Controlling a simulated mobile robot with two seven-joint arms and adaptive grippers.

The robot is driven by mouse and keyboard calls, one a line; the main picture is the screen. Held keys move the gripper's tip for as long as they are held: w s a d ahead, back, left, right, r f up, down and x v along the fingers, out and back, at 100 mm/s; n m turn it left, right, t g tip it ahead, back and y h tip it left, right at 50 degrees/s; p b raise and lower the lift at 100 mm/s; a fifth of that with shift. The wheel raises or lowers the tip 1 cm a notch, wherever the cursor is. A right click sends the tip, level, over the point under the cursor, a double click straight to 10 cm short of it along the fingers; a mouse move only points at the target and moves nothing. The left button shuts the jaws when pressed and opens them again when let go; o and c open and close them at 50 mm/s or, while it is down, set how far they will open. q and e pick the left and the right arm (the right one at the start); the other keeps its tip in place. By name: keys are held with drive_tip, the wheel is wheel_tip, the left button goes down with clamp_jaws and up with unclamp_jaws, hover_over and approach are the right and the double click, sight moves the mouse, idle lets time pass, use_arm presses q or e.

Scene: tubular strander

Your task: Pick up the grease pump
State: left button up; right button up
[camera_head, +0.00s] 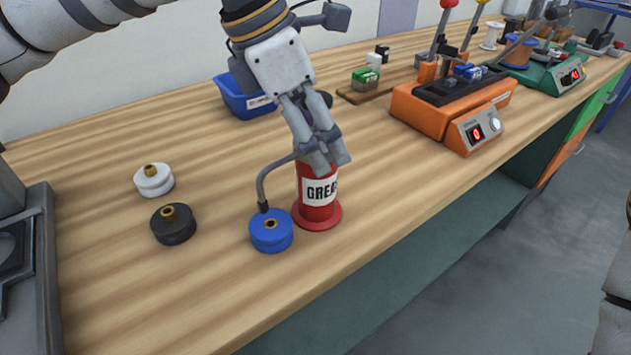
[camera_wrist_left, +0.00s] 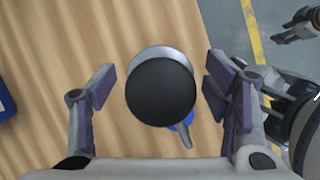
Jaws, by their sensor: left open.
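The grease pump (camera_head: 318,200) is a red cylinder with a flared base and a white label reading "GREA…", upright on the wooden bench near its front edge. A grey curved spout runs from it to the left, ending by a blue disc. My left gripper (camera_head: 325,160) is open over the pump's upper part and hides its top in the head view. In the left wrist view the pump's round black top (camera_wrist_left: 160,92) sits between the spread fingers, with gaps on both sides. My right gripper (camera_wrist_left: 300,25) shows small at the upper right there; its opening is unclear.
A blue disc (camera_head: 271,232) with a brass hub sits close left of the pump. A black disc (camera_head: 173,224) and a white disc (camera_head: 154,180) are farther left. A blue bin (camera_head: 240,100) stands behind; an orange machine (camera_head: 440,110) is to the right.

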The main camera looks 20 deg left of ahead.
use_arm(q)
clamp_jaws()
drive_tip(key=shift+r, duration=0.1)
drive_tip(key=shift+r, duration=0.1)
